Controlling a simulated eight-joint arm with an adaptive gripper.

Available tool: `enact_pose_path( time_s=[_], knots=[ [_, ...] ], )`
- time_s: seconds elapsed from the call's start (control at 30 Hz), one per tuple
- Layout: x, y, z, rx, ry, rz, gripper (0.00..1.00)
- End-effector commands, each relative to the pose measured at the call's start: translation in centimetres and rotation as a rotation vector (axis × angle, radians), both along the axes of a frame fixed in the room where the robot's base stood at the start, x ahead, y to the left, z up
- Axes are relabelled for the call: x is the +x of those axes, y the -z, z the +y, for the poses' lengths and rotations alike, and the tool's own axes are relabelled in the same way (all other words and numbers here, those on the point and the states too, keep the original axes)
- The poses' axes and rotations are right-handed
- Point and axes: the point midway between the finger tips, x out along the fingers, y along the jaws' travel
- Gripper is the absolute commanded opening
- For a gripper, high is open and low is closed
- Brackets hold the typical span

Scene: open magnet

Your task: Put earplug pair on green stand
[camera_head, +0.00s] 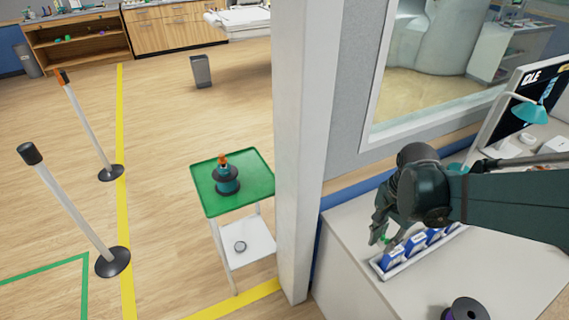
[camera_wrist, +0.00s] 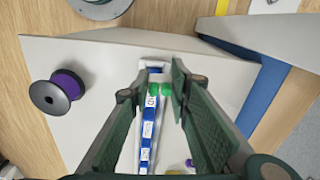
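The earplug pair (camera_wrist: 160,89) shows as two small green plugs in the wrist view, between my fingertips. In the head view a bit of green (camera_head: 386,239) shows there, mostly hidden by the fingers. My gripper (camera_head: 384,236) points down at the near end of a white tray of blue boxes on the counter. In the wrist view its fingers (camera_wrist: 159,80) stand apart on both sides of the plugs, with no clear contact. The green stand (camera_head: 259,187) is a small table with a green top, left of the white pillar. A dark spool with a teal and orange item (camera_head: 227,178) stands on it.
The white tray with blue boxes (camera_wrist: 148,130) runs along the counter. A black and purple spool (camera_wrist: 57,92) sits on the counter. A tall white pillar (camera_head: 299,150) rises between the counter and the green stand. A desk lamp (camera_head: 533,112) and monitor stand at the right.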

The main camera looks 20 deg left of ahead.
Motion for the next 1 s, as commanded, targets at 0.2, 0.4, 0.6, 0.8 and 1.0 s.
enact_pose_path(
  time_s=[0.2,0.4,0.6,0.8,1.0],
  knots=[
    [0.4,-2.0,4.5,0.000,-0.095,0.000,0.16],
    [0.3,-3.7,8.6,0.000,-0.179,0.000,0.16],
    [-0.1,-5.5,12.8,0.000,-0.262,0.000,0.16],
    [-0.9,-7.3,16.9,0.000,-0.345,0.000,0.16],
    [-2.0,-9.2,21.0,0.000,-0.427,0.000,0.16]
  ],
)
